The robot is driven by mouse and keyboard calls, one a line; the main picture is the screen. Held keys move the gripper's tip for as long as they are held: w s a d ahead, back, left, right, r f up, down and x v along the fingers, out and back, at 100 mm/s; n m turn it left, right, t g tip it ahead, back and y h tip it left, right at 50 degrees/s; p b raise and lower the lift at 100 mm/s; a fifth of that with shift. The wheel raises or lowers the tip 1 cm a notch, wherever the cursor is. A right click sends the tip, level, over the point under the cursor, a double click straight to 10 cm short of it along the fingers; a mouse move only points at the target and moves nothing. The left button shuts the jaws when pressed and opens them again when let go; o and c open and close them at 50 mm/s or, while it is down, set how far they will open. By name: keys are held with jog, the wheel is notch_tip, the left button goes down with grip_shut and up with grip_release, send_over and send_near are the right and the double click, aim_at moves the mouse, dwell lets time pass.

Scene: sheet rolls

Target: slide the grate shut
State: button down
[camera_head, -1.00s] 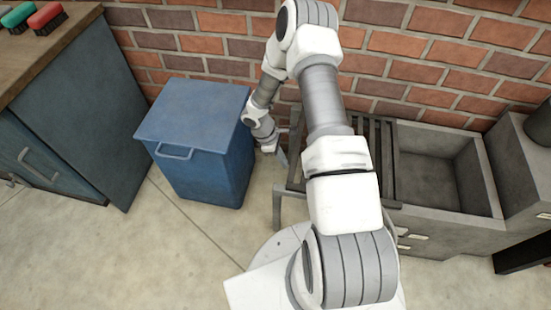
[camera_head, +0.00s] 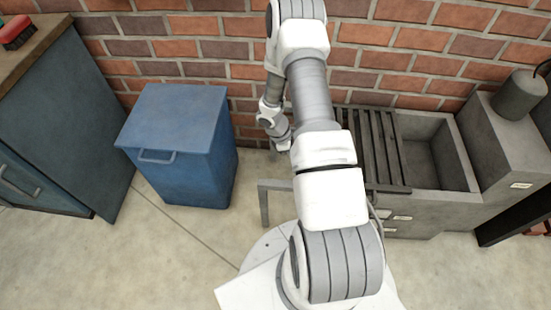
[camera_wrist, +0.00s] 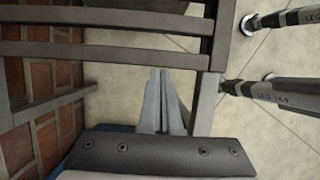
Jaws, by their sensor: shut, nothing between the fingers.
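The grate (camera_head: 378,150) is a dark slatted panel lying over the left part of a grey stone-like basin (camera_head: 461,155). The basin's right part is uncovered. In the wrist view the grate's slats (camera_wrist: 120,50) cross the upper left. In the head view my arm hides part of the grate's left side, and my gripper's tips are not clear there.
A blue lidded bin (camera_head: 180,145) stands left of my arm, by the brick wall. A dark cabinet (camera_head: 60,125) is at far left. A grey block with a cylinder (camera_head: 519,94) stands right of the basin. Open floor lies in front of the bin.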

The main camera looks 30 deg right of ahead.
aim_at(371, 167)
jog(key=s+d, duration=0.4)
jog(key=d, duration=0.3)
jog(key=s+d, duration=0.5)
jog(key=d, duration=0.2)
jog(key=s+d+p, duration=0.1)
jog(key=s+d, duration=0.4)
jog(key=d, duration=0.2)
jog(key=shift+s, duration=0.15)
jog(key=shift+d, duration=0.1)
jog(key=w+a, duration=0.1)
jog(key=a, duration=0.1)
jog(key=w+a+r, duration=0.1)
jog(key=a, duration=0.1)
jog(key=shift+w+r+p, duration=0.15)
jog(key=shift+w+p, duration=0.25)
jog(key=p+v, duration=0.2)
jog(key=v, duration=0.6)
jog(key=shift+w+a+r+p, duration=0.2)
jog(key=shift+r+p, duration=0.1)
jog(key=shift+p, duration=0.1)
